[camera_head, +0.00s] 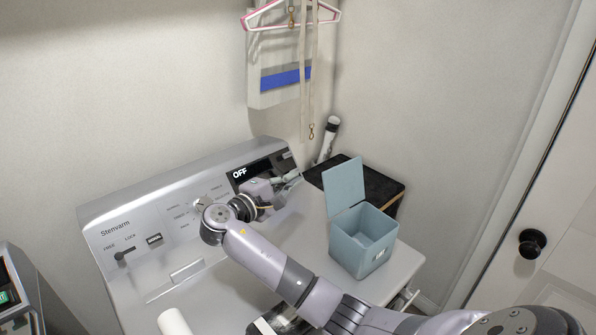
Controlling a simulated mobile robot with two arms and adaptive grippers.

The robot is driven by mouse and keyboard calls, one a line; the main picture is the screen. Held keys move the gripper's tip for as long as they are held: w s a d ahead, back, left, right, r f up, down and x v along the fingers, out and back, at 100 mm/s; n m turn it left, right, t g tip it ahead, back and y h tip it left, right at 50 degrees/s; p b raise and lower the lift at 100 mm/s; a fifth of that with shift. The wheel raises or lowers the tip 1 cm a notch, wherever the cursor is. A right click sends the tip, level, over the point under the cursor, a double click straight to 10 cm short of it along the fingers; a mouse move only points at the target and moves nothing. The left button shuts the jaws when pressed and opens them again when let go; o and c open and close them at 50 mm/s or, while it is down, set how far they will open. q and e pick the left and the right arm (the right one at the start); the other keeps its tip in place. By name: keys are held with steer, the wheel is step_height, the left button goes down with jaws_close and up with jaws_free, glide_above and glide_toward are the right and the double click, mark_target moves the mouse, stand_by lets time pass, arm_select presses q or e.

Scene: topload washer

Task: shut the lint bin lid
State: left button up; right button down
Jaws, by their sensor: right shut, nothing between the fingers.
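The lint bin (360,252) is a blue-grey open box on the right end of the washer top. Its lid (344,185) stands up, tilted slightly back, on the far left edge of the bin, so the inside shows. My right gripper (292,180) is left of the lid, in front of the washer's control panel, apart from the lid. Its fingers are shut and empty. My left gripper is not in view.
The washer (185,225) has a panel with a dial and an OFF display. A dark-topped stand (378,187) is behind the bin, with a white bottle-like object (328,138) near it. A hanger (290,22) with a bag hangs above. A white cylinder (174,322) is at the bottom.

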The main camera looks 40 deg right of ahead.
mark_target(340, 185)
arm_select(q)
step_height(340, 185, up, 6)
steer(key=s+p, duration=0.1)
steer(key=p, duration=0.4)
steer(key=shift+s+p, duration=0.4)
arm_select(e)
steer(key=s+d, duration=0.2)
steer(key=d, duration=0.6)
steer(key=shift+d+r, duration=0.2)
steer(key=shift+r, duration=0.05)
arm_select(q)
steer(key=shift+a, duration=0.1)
